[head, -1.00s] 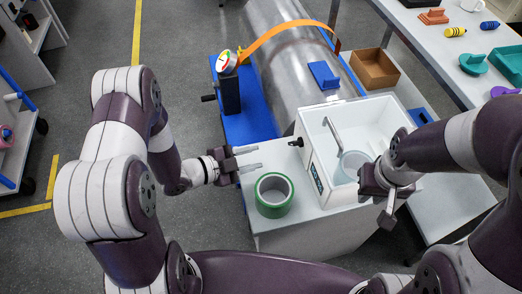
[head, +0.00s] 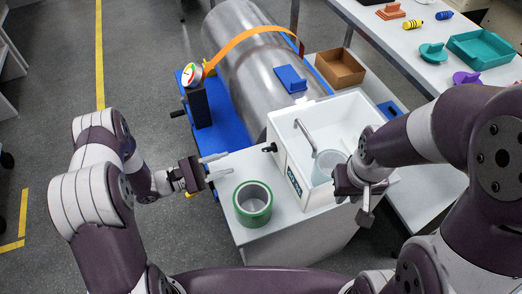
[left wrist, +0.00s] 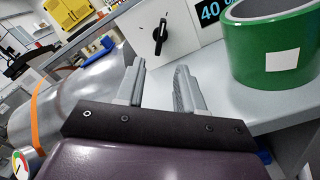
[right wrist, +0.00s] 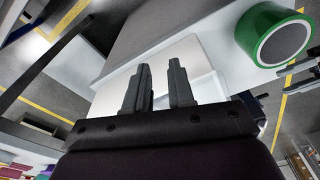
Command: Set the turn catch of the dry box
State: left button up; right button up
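The dry box is a white box (head: 283,160) on a light cabinet, with a dark display (left wrist: 212,8) reading 40. Its black turn catch (head: 270,148) sticks out from its left side. In the left wrist view the catch (left wrist: 160,37) is close to upright on the pale face, beyond and above the fingertips. My left gripper (head: 231,163) is open and empty, left of the catch and apart from it. My right gripper (head: 366,208) is in front of the box's right side. Its fingers stand a little apart with nothing seen between them in the right wrist view (right wrist: 160,65).
A green tape roll (head: 252,203) stands on the cabinet close to my left gripper. A clear cup (head: 327,165) and a bent metal spout (head: 306,135) are in the white box. A large metal cylinder (head: 245,60), an orange strip and a gauge (head: 192,75) lie beyond.

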aim_at(264, 150)
pick_arm(q)
jog(key=x, duration=1.2)
jog(key=shift+s, duration=0.1)
jog(key=shift+c, duration=0.3)
grip_shut()
